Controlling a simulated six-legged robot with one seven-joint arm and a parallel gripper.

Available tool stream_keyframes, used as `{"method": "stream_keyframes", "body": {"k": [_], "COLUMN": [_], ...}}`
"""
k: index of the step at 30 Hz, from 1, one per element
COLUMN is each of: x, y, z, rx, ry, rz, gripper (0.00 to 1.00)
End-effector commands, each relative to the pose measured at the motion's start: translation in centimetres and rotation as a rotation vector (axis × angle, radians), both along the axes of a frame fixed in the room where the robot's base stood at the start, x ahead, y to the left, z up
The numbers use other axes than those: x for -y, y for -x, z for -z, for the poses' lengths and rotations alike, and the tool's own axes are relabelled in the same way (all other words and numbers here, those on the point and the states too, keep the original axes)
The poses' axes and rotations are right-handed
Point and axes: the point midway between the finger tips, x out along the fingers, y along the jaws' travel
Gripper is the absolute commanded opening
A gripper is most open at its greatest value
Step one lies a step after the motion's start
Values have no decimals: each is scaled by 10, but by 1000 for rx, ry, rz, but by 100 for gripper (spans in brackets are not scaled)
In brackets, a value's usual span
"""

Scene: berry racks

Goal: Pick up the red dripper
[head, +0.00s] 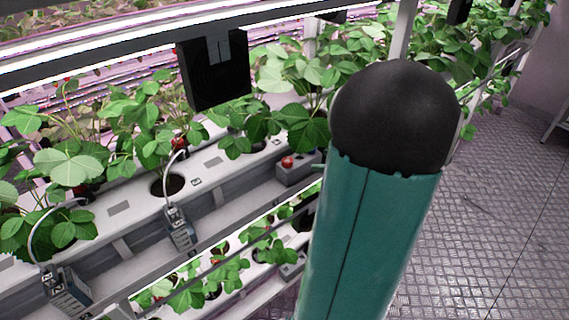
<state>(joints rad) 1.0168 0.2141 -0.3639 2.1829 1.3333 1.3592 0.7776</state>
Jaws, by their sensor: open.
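No red dripper shows clearly in the head view. A small red spot (179,142) sits among leaves beside the top of a curved pale tube. I cannot tell whether it is a berry or a dripper part. That tube rises from a grey block (178,228) on the trough's front edge and bends towards a dark plant hole (168,186). A second tube and grey block (66,289) are at the lower left. My gripper is not in view; a large teal arm part of mine with a black rounded end hides much of the centre right.
A white planting trough (118,210) with leafy plants runs from lower left to upper right. A grey box with a red knob (287,162) sits on its front side. A black panel (214,72) hangs above. Another planted tier lies below. The metal floor (490,220) at right is clear.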

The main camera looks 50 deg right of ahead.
Motion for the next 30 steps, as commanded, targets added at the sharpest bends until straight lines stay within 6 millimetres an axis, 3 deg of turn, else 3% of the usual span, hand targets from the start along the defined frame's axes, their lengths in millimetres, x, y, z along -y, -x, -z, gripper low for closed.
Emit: {"method": "stream_keyframes", "body": {"k": [6,14,21,30], "x": [-8,-14,-24,-26], "y": [-38,-58,-89,-99], "z": [17,27,43,47], "rx": [-2,-2,-2,-2], "ry": [-3,-1,0,2], "rz": [-2,-1,-1,3], "gripper": [54,54,54,54]}}
